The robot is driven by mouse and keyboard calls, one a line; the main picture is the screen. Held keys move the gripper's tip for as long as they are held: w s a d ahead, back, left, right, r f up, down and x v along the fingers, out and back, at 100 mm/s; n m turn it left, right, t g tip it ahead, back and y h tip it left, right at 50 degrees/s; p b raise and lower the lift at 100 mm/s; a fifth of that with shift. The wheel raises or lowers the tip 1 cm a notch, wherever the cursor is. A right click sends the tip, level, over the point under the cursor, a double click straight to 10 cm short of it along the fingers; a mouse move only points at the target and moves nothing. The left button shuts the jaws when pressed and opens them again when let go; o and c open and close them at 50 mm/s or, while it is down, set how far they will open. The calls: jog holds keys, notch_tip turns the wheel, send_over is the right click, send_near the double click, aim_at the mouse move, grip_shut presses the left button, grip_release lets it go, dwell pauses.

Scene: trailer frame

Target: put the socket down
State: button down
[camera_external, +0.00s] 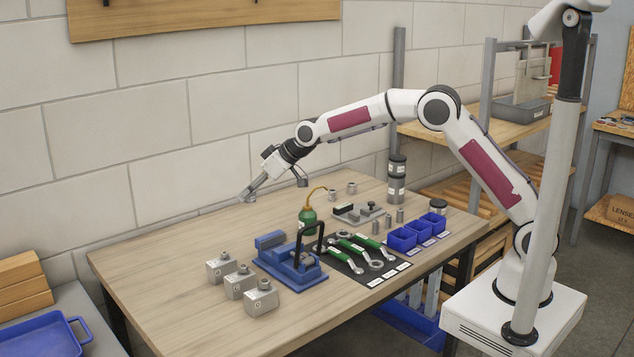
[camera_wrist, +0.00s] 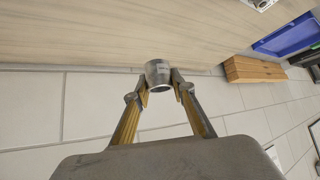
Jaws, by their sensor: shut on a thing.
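The socket (camera_wrist: 158,72) is a short grey metal cylinder with an open end, shown in the wrist view between the fingertips. My gripper (camera_wrist: 161,87) is shut on it, one finger on each side. In the external view my gripper (camera_external: 246,196) is low over the back left edge of the wooden table (camera_external: 170,236), near the wall. The socket is too small there to make out clearly. I cannot tell whether it touches the tabletop.
Several metal blocks (camera_external: 261,299), a blue fixture (camera_external: 290,266), a green bottle (camera_external: 307,218), wrenches on a dark mat (camera_external: 340,252) and blue bins (camera_external: 402,239) stand nearer the front and right. The table's left part is clear.

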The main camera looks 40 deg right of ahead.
jog(key=w+d+m+h, duration=0.1)
jog(key=w+d, duration=0.3)
jog(key=d, duration=1.1)
jog(key=w+d+m+t+h, duration=0.1)
jog(key=w+d, duration=0.2)
jog(key=d, duration=1.3)
jog(key=w+d+m, duration=0.1)
jog(key=w+d, duration=0.3)
jog(key=d, duration=1.1)
jog(key=s+d+r+m+h, duration=0.1)
jog(key=s+d, duration=0.2)
jog(key=d, duration=1.4)
jog(key=f, duration=0.5)
jog(key=shift+s+a, duration=0.1)
jog(key=shift+a, duration=0.25)
jog(key=shift+f, duration=2.5)
jog(key=shift+f, duration=2.5)
